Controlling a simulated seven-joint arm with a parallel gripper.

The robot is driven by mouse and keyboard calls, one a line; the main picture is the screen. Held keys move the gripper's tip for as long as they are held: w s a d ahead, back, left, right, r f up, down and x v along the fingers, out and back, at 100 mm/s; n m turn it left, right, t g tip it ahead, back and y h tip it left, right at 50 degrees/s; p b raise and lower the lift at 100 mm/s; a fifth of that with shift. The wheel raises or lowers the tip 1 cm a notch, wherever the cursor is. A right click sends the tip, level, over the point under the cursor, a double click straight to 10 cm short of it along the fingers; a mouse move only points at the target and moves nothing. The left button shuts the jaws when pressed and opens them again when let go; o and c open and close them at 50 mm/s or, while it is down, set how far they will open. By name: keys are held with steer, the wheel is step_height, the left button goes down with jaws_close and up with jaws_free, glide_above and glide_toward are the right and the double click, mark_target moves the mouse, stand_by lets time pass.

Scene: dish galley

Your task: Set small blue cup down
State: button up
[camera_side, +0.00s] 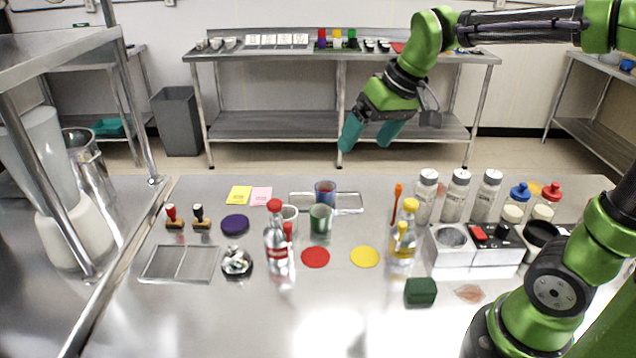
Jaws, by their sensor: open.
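The small blue cup (325,192) stands upright towards the back middle of the steel table, at or on a clear flat tray (352,205). A green cup (320,217) stands just in front of it and hides its lower part.
A red-capped bottle (276,240) and a yellow-capped bottle (404,237) stand in front of the cups on either side. A red disc (315,257) and a yellow disc (365,257) lie flat between them. Shakers (457,195) and containers crowd the right. The table's front middle is clear.

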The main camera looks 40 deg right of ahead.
steer(key=s+a+f+m+t, duration=0.1)
steer(key=s+a+f+t, duration=0.1)
steer(key=s, duration=0.9)
steer(key=shift+s+a+f+y, duration=0.35)
steer(key=shift+a+y, duration=0.05)
steer(key=shift+a, duration=0.1)
